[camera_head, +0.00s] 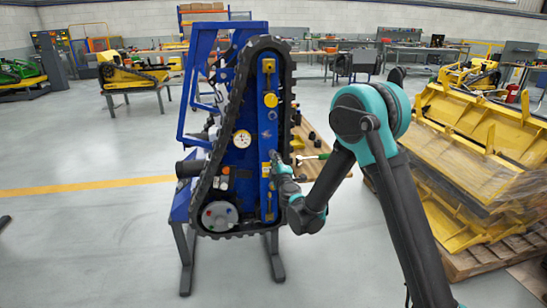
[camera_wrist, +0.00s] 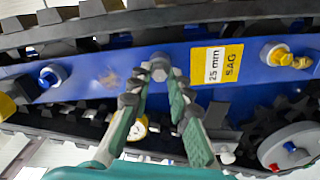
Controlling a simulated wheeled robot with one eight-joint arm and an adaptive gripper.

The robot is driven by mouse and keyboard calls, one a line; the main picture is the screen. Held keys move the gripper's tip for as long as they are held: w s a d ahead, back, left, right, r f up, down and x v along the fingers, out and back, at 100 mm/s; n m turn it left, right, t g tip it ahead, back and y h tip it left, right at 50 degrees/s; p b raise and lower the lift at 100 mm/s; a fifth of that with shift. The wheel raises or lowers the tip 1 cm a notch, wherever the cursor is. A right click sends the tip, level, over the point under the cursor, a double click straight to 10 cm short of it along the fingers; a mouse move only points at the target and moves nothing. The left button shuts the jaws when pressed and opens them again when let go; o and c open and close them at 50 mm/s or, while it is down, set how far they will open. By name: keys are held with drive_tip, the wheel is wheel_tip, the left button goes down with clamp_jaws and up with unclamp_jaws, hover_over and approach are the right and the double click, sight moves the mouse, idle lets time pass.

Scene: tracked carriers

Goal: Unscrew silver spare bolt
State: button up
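The silver hex-headed bolt (camera_wrist: 159,65) sits on the blue side plate (camera_wrist: 110,82) of the track carrier, left of a yellow label reading "25 mm SAG". In the wrist view my gripper (camera_wrist: 160,72) has one fingertip on each side of the bolt head, and both appear to touch it. The bolt is still against the plate. In the head view my gripper (camera_head: 275,160) reaches the right part of the upright carrier (camera_head: 240,130) from the right, at mid height. The bolt is too small to tell apart there.
A black toothed track (camera_head: 285,90) runs around the carrier, close to my gripper. Yellow fittings (camera_wrist: 290,58) sit right of the label. Yellow frames (camera_head: 480,150) on a pallet stand at right. Floor at left is mostly clear.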

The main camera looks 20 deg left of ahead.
drive_tip(key=shift+o, duration=0.8)
drive_tip(key=m, duration=2.9)
drive_tip(key=shift+w+a, duration=0.15)
drive_tip(key=shift+w, duration=0.1)
drive_tip(key=shift+c, duration=0.4)
